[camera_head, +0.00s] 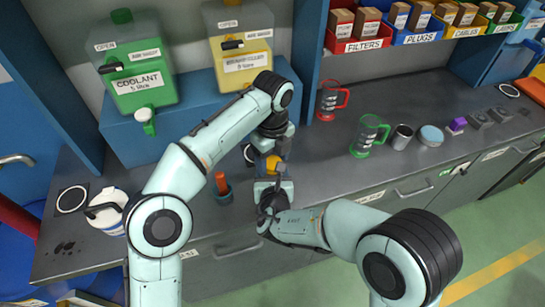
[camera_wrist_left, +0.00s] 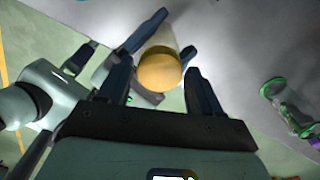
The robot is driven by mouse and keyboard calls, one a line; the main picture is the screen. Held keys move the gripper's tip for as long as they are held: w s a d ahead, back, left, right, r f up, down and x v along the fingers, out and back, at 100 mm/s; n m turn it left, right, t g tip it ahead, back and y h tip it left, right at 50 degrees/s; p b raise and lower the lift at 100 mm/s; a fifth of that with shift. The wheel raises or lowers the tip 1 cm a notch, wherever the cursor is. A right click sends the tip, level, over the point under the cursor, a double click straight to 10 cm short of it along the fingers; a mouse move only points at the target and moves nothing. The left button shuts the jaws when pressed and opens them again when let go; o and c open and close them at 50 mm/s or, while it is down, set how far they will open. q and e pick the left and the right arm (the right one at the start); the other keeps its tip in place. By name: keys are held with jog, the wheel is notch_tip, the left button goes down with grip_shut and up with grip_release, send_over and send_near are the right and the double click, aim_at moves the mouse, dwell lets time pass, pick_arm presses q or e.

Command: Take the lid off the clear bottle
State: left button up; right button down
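The bottle's yellow-orange lid (camera_head: 273,162) shows between my two grippers in the head view. In the left wrist view the lid (camera_wrist_left: 159,72) faces the camera, with the pale bottle body (camera_wrist_left: 163,38) behind it. My left gripper (camera_head: 274,150) is above the lid. Its fingers (camera_wrist_left: 160,85) stand open on either side of the lid, with a gap visible. My right gripper (camera_head: 268,182) is at the bottle from the front. In the left wrist view its dark fingers (camera_wrist_left: 168,44) lie on both sides of the bottle body and appear closed on it. Most of the bottle is hidden in the head view.
A red-handled tool in a dark holder (camera_head: 222,187) stands left of the grippers. The coolant tank (camera_head: 140,85) is on a blue stand behind.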

pick_arm(q)
jog(key=c, duration=0.8)
jog(key=n, duration=0.3)
jog(key=o, duration=1.2)
jog(key=shift+c, duration=0.2)
